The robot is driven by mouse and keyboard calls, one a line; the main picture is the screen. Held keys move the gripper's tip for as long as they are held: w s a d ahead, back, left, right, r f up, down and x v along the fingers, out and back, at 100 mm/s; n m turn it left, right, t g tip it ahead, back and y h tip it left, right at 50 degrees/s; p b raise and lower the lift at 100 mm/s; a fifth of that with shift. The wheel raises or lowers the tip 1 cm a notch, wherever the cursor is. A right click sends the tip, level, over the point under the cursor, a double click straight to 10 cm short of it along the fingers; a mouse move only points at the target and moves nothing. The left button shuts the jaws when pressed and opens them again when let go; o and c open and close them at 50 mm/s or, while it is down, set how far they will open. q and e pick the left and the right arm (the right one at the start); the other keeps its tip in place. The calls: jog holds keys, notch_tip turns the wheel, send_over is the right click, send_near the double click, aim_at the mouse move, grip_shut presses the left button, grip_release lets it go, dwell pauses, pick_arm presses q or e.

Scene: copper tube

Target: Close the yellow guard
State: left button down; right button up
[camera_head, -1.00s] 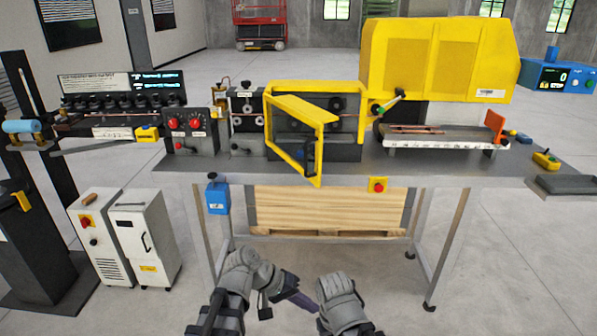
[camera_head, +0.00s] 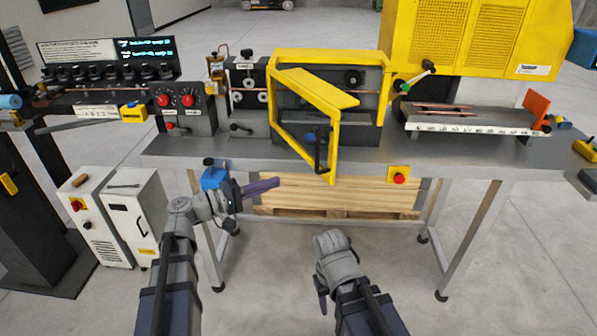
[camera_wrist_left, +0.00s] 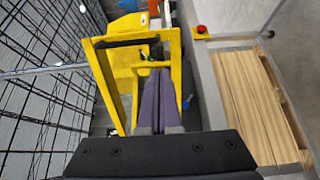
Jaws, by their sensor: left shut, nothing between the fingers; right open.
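The yellow guard (camera_head: 334,150) is a framed door with a clear panel on the front of the tube machine. It stands open, swung out toward me, with a black handle (camera_head: 320,152) near its free edge. My left gripper (camera_head: 276,183) is shut and empty, with purple fingers, just in front of the bench edge and below left of the guard. In the left wrist view its shut fingers (camera_wrist_left: 160,100) point toward the guard frame (camera_wrist_left: 103,85), which shows beyond them. My right gripper (camera_head: 322,300) hangs low in front of the bench, apart from the guard, its fingers partly hidden.
The grey bench (camera_head: 225,150) runs across the view. A large yellow cover (camera_head: 470,35) stands at right. White cabinets (camera_head: 135,215) stand left.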

aim_at(325, 166)
pick_arm(q)
jog(key=x, duration=1.3)
jog(key=shift+w+d, duration=0.1)
jog(key=shift+d, duration=0.2)
jog(key=shift+w, duration=0.1)
